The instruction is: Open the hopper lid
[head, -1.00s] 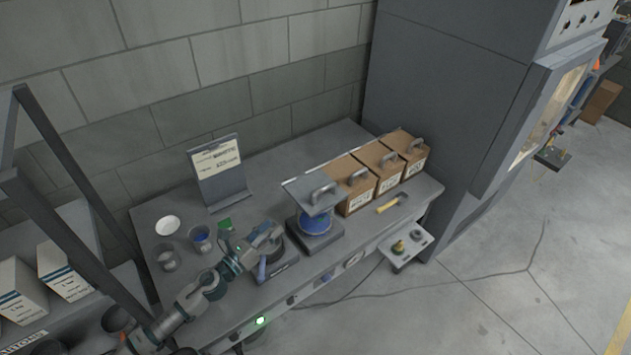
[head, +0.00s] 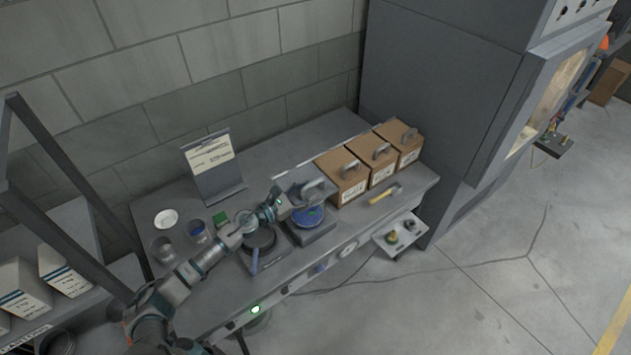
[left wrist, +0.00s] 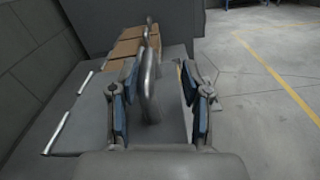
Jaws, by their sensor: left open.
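The hopper lid (head: 291,178) is a flat grey plate with a grey bar handle (head: 314,188). It sits over a round hopper with blue contents (head: 309,216) on a dark square base. The blue shows below the lid's front edge. My left gripper (head: 283,207) is open at the lid's near left side, partly covering it. In the left wrist view, the handle (left wrist: 149,88) stands upright between the two spread fingers (left wrist: 162,100), nearer the left one. No clear contact shows. The lid (left wrist: 85,125) lies flat below. My right gripper is not in view.
Brown lidded boxes (head: 343,179) with handles stand right of the hopper. A yellow-handled tool (head: 384,195) lies in front of them. A black round pan (head: 259,240), cups (head: 198,232) and a sign stand (head: 213,167) are left. A tall grey cabinet (head: 440,100) closes the right.

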